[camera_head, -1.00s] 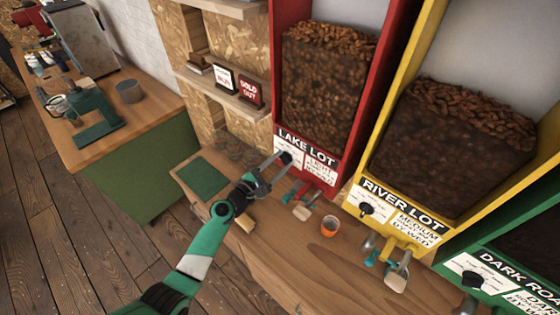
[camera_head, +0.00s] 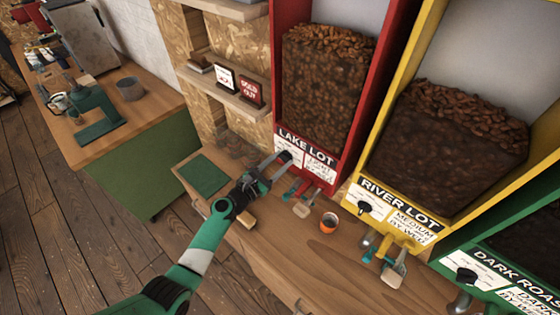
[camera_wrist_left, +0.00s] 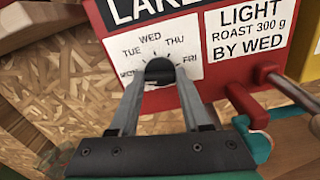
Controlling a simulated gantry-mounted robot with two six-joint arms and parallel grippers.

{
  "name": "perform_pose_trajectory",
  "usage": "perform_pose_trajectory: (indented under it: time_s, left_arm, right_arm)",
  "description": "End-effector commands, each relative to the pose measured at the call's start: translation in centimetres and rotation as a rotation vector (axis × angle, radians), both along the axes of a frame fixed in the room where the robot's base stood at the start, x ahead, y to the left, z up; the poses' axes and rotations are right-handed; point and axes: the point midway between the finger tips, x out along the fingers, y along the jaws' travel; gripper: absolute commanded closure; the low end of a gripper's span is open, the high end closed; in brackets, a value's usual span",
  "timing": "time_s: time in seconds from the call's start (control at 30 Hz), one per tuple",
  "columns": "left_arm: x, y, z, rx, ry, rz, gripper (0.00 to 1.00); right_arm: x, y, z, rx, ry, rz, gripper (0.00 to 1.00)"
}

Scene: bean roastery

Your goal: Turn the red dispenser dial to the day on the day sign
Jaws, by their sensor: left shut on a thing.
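The red dispenser (camera_head: 329,165), labelled LAKE LOT, stands at the back middle. Its black dial (camera_wrist_left: 160,71) sits on a white day scale (camera_wrist_left: 150,45) reading MON, TUE, WED, THU, FRI in the left wrist view. My left gripper (camera_head: 282,160) is shut on the dial, one finger on each side. I cannot make out where the dial points. A small white sign with red print (camera_head: 224,79) stands on the shelf; its words are too small to read. My right gripper is not in view.
A card on the red dispenser (camera_wrist_left: 246,32) reads LIGHT ROAST 300 g BY WED. An orange-rimmed cup (camera_head: 329,222) stands on the counter. A SOLD OUT sign (camera_head: 250,90) is on the shelf. Yellow (camera_head: 400,225) and green (camera_head: 490,275) dispensers stand to the right.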

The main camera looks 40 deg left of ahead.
Motion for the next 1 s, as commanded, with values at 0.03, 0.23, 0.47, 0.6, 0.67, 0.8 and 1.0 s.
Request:
perform_pose_trajectory:
  time_s: [0.03, 0.23, 0.47, 0.6, 0.67, 0.8, 1.0]
  left_arm:
    - [0.0, 0.0, 0.0, -0.005, 0.000, 0.000, 1.00]
    - [0.0, 0.0, 0.0, -0.005, 0.000, 0.000, 1.00]
    - [0.0, 0.0, 0.0, -0.003, 0.000, 0.000, 0.22]
    - [0.0, 0.0, 0.0, -0.002, 0.000, 0.000, 0.22]
    - [0.0, 0.0, 0.0, -0.002, 0.000, 0.000, 0.22]
    - [-0.4, 0.0, 0.0, -0.002, 0.001, 0.001, 0.22]
    - [-4.0, -0.1, 0.2, -0.003, 0.002, 0.002, 0.22]
  right_arm:
    - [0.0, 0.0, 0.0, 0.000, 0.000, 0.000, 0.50]
    - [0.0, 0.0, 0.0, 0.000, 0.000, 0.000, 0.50]
    - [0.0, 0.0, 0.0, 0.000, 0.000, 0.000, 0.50]
    - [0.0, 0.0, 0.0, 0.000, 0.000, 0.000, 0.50]
    - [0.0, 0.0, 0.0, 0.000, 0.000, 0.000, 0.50]
    - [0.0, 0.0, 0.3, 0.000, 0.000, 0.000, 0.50]
    - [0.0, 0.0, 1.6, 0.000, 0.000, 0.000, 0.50]
